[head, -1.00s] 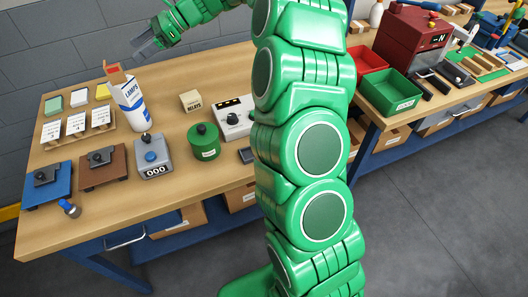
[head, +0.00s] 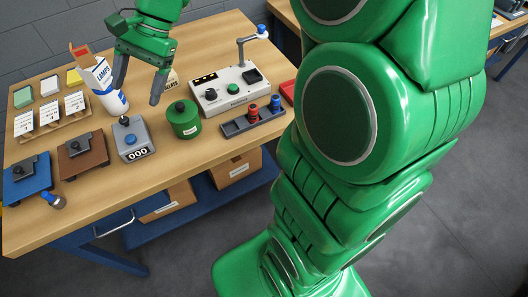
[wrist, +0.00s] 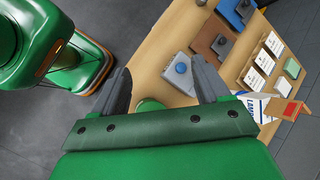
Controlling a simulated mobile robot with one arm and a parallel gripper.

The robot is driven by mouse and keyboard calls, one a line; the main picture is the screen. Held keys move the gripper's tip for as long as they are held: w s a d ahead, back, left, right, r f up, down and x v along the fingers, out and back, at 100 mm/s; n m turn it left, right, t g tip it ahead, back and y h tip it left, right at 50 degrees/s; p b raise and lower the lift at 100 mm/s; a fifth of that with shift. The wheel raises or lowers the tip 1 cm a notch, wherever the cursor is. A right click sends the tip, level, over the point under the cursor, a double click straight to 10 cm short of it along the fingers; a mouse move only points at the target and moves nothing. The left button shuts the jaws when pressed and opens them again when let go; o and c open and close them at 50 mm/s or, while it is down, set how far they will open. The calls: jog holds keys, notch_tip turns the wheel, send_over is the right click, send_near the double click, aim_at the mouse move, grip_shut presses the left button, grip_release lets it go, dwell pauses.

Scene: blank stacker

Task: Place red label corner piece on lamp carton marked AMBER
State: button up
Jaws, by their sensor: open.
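A white and blue carton lettered LAMPS (head: 98,72) stands tilted in a white holder (head: 114,103) on the bench. It also shows at the right of the wrist view (wrist: 262,106). A brown piece with a red patch (head: 80,50) sticks up beside it; the red also shows in the wrist view (wrist: 292,108). I cannot tell whether this red patch is the label corner piece, and I can read no AMBER marking. My gripper (head: 138,83) is open and empty, above the bench just right of the carton. One finger partly overlaps the carton in the head view.
A RELAYS box (head: 171,80), partly hidden, stands behind my gripper. A green canister (head: 183,122), a grey counter box (head: 131,141) and a grey control unit (head: 226,93) stand nearby. Cards on a rack (head: 49,109) stand left. Bare wood lies along the front edge.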

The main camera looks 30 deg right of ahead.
jog(key=s+d+f+n+h, duration=0.3)
jog(key=s+d, duration=0.4)
jog(key=s, duration=0.5)
jog(key=s+d+f+n+h, duration=0.3)
jog(key=s+d, duration=0.5)
jog(key=s, duration=0.4)
jog(key=shift+n+h, duration=0.5)
jog(key=shift+n, duration=0.5)
